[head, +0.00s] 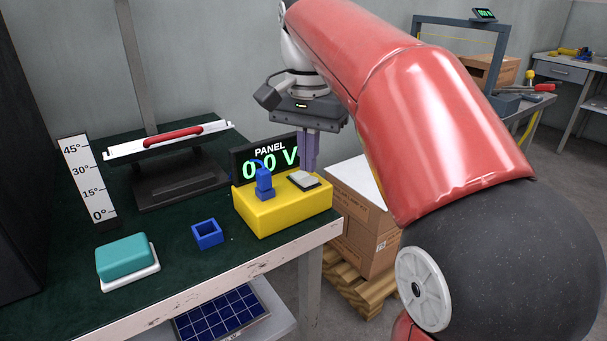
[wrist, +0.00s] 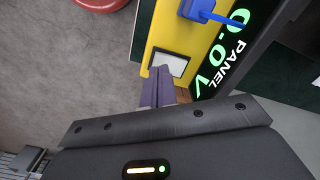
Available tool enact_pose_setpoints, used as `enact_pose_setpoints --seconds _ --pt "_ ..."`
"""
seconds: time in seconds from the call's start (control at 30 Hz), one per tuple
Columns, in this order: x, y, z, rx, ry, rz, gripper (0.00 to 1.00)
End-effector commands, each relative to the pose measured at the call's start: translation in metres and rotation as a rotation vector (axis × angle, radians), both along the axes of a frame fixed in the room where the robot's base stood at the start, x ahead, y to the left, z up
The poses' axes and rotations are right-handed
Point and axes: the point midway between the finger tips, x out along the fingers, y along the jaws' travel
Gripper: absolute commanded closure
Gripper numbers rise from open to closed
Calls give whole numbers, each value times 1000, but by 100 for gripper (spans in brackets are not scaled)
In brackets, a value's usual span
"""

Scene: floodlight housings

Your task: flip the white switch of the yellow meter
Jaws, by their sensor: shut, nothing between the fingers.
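The yellow meter (head: 283,212) stands at the right front corner of the green-topped bench. Its dark display (head: 252,163) reads "PANEL" and "0.0 V" in green. The white switch (head: 305,179) sits in a dark frame on the meter's top, at the right. My gripper (head: 307,165) is shut and empty, pointing down over the switch. In the wrist view the fingertips (wrist: 161,70) overlap the edge of the switch (wrist: 174,63); I cannot tell if they touch it.
A blue open square socket (head: 207,234) and a teal block on a white base (head: 126,260) lie left of the meter. Behind are an angle scale (head: 87,180) and a dark stand with a red-handled bar (head: 170,139). Cardboard boxes (head: 362,216) stand right of the bench.

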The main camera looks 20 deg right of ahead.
Motion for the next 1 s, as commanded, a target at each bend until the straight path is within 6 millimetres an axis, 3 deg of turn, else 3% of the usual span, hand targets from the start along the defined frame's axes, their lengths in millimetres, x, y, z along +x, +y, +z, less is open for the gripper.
enact_pose_setpoints --seconds 1.0 --pt "0 0 -10 0 0 0 100"
